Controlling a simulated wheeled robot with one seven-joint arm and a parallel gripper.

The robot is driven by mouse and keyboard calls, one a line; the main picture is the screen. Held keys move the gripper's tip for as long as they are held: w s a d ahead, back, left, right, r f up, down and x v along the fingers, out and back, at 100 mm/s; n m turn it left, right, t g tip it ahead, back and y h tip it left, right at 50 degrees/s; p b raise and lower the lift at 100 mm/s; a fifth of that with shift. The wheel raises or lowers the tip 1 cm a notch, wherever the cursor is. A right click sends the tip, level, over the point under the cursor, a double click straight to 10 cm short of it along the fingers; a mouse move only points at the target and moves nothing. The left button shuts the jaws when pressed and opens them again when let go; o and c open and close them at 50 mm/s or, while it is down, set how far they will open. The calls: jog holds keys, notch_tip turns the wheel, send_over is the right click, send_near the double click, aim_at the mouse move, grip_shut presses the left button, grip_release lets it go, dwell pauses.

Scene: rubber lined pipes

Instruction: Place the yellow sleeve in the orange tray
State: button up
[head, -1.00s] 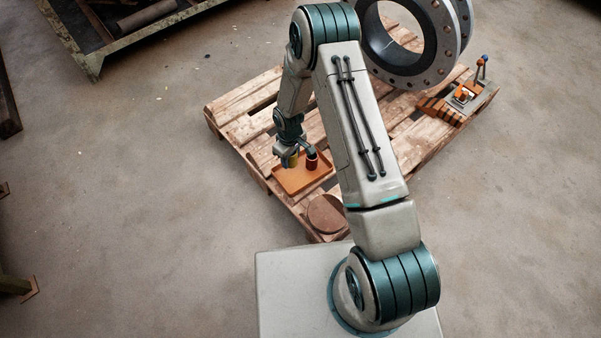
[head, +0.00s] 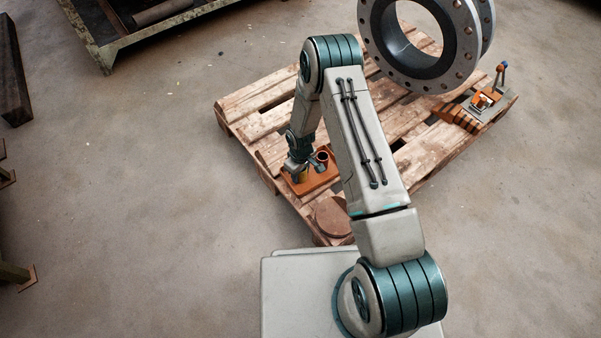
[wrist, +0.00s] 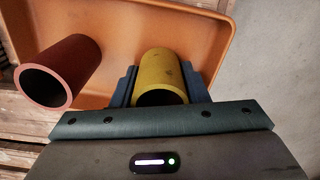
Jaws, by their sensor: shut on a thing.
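The yellow sleeve (wrist: 162,75) is a short hollow tube. My gripper (wrist: 160,88) is shut on it, with a dark finger on each side. The orange tray (wrist: 130,15) lies beneath it on the pallet, and in the wrist view the sleeve appears over the tray's floor. I cannot tell whether it touches the floor. In the head view the sleeve (head: 302,177) is partly hidden by my gripper (head: 300,172), low over the left part of the tray (head: 322,181). A dark red sleeve (wrist: 62,72) stands in the tray to the left in the wrist view.
The tray sits on a wooden pallet (head: 262,128). A brown round disc (head: 332,217) lies near the pallet's front corner. A large flanged pipe (head: 420,50) and an orange-and-black striped piece (head: 458,117) are at the back right. Bare floor surrounds the pallet.

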jog(key=shift+f, duration=0.2)
jog(key=o, duration=1.1)
jog(key=shift+r, duration=0.1)
